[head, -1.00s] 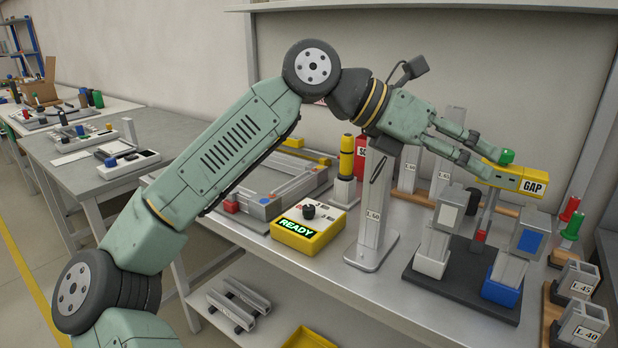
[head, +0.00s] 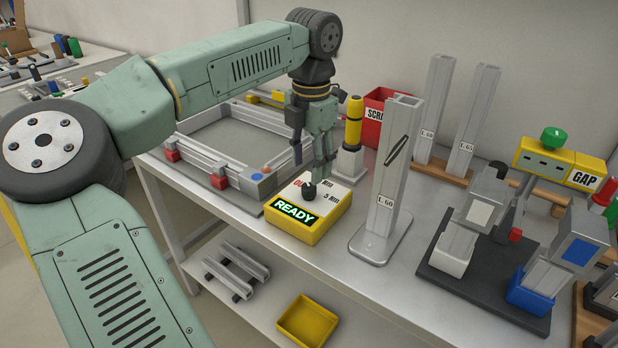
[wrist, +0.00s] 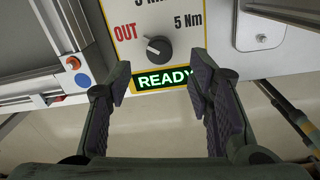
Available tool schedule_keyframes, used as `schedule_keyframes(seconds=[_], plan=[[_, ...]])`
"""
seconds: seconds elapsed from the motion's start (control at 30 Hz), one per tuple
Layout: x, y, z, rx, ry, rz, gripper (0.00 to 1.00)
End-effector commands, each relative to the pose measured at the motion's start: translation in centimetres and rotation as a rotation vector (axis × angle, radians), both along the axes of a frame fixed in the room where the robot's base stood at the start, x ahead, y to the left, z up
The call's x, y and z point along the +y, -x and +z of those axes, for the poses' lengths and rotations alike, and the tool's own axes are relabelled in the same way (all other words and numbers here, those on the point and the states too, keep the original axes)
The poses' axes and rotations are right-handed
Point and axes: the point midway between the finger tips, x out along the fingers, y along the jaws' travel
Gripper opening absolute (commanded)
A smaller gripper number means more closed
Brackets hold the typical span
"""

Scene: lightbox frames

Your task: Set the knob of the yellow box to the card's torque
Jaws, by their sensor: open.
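The yellow box (head: 320,232) stands near the bench's front edge, with a green READY display on its front. Its black knob (head: 309,191) is on the white top; it also shows in the wrist view (wrist: 158,48). The knob's white pointer slants up-left toward the red OUT mark. A 5 Nm mark lies to the upper right, and another Nm mark is cut off at the top. My gripper (head: 312,172) points down over the box. In the wrist view its open fingers (wrist: 160,84) are apart and empty, below the knob in the picture. I cannot make out a torque card.
A grey post marked L.60 (head: 388,165) stands close right of the box. A frame fixture (head: 225,165) is to the left. A yellow-black cylinder (head: 353,122) and a red scrap bin (head: 375,105) are behind. The yellow GAP gauge (head: 560,160) stands far right.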

Motion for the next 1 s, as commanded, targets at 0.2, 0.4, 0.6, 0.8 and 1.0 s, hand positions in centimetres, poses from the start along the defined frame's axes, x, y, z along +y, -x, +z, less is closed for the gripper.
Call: schedule_keyframes(seconds=[0.2, 0.4, 0.6, 0.8, 1.0], plan=[[0.0, 0.0, -3.6, 0.002, 0.002, -0.001, 0.47], [0.1, -0.1, -5.3, 0.000, 0.001, -0.001, 0.47], [0.0, -0.1, -5.6, -0.001, 0.002, -0.001, 0.47], [0.0, -0.1, -5.6, -0.001, 0.002, -0.001, 0.40], [0.0, -0.1, -5.6, -0.001, 0.002, -0.001, 0.27]])
